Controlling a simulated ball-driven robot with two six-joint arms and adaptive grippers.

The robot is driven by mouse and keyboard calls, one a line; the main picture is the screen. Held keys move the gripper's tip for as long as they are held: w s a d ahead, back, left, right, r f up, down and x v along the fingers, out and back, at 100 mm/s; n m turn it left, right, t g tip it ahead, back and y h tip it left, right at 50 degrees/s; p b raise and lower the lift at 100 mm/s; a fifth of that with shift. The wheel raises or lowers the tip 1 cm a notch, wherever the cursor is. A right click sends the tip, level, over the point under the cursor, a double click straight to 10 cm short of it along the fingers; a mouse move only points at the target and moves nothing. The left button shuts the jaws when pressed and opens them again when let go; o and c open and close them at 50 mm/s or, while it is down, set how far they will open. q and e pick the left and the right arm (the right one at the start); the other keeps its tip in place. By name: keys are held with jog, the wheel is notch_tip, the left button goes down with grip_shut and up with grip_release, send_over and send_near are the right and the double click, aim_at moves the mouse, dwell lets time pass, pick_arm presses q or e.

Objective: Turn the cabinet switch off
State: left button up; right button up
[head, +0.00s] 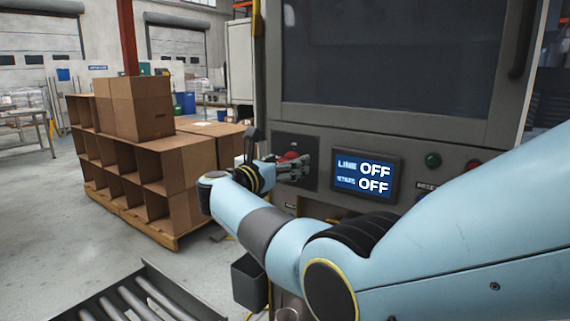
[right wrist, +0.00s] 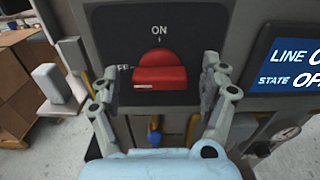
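The cabinet switch is a red rotary knob (right wrist: 160,72) on a dark plate, seen in the right wrist view. ON is printed above it and a partly covered OFF at its left; its grip bar appears to lie level. In the head view the red knob (head: 290,156) shows only slightly behind my gripper. My right gripper (right wrist: 145,70) is open, with one finger on each side of the knob and gaps visible. It also shows in the head view (head: 291,168) at the panel. The display (head: 366,178) reads LINE OFF and a second line OFF. My left gripper is not in view.
A green button (head: 433,160) and a red button (head: 473,166) sit right of the display. A large dark window (head: 390,55) is above. Cardboard boxes (head: 135,107) on a pallet stand left. A roller conveyor (head: 140,300) is at the lower left.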

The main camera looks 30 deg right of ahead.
jog(key=v, duration=0.7)
jog(key=shift+a, duration=0.25)
jog(key=shift+s, duration=0.1)
